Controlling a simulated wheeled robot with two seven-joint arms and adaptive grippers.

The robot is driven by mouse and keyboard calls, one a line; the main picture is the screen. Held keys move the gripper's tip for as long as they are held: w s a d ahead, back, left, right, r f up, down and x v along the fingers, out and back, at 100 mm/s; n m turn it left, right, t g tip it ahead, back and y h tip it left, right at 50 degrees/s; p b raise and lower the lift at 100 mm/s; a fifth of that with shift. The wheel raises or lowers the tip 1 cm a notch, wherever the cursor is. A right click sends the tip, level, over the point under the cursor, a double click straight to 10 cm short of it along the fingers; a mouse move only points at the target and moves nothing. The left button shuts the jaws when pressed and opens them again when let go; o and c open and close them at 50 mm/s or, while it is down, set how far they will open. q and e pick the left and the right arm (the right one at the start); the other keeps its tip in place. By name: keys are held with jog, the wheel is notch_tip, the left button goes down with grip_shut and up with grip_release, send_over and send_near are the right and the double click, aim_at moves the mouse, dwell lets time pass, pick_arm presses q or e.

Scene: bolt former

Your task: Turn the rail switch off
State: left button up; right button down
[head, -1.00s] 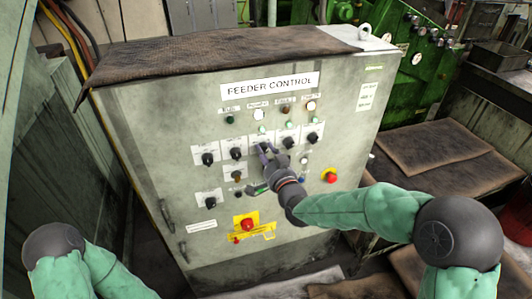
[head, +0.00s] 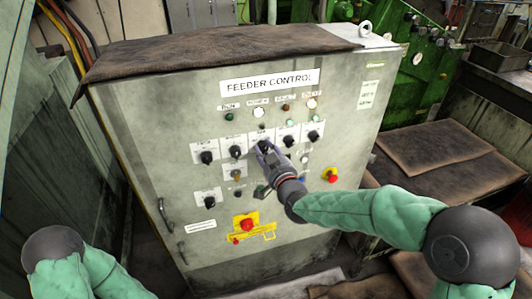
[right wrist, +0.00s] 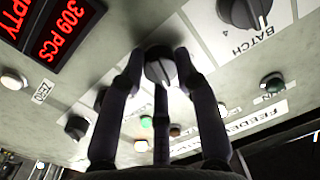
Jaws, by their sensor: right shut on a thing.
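A grey control cabinet (head: 150,130) labelled FEEDER CONTROL carries rows of black rotary switches on pale plates. My right gripper (head: 265,148) is at the middle switch (head: 263,142) of the upper row. In the right wrist view, the fingers of the right gripper (right wrist: 160,62) are closed on both sides of a black knob (right wrist: 159,68) with a pale mark. The fingers hide this switch's label, so I cannot read whether it says rail. My left arm's sleeve shows at the lower left; its gripper is out of view.
Neighbouring switches sit close on both sides, at left (head: 235,152) and right (head: 288,141). A red emergency button (head: 247,224) on yellow and another red button (head: 331,175) are lower. In the wrist view a red display (right wrist: 62,32) and a BATCH knob (right wrist: 244,10) are nearby.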

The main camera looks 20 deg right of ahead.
jog(key=n, duration=0.2)
jog(key=shift+n, duration=0.4)
jog(key=n, duration=0.2)
jog(key=shift+r+n+h+p, duration=0.1)
jog(key=shift+n+h+p, duration=0.2)
jog(key=shift+p, duration=0.05)
jog(key=n+p, duration=0.1)
jog(key=n, duration=0.2)
jog(key=shift+a, duration=0.1)
jog(key=shift+n+h+p, duration=0.3)
jog(key=shift+n+p, duration=0.45)
jog(key=shift+n, duration=0.85)
jog(key=c, duration=0.9)
grip_release()
jog(key=shift+s, duration=0.1)
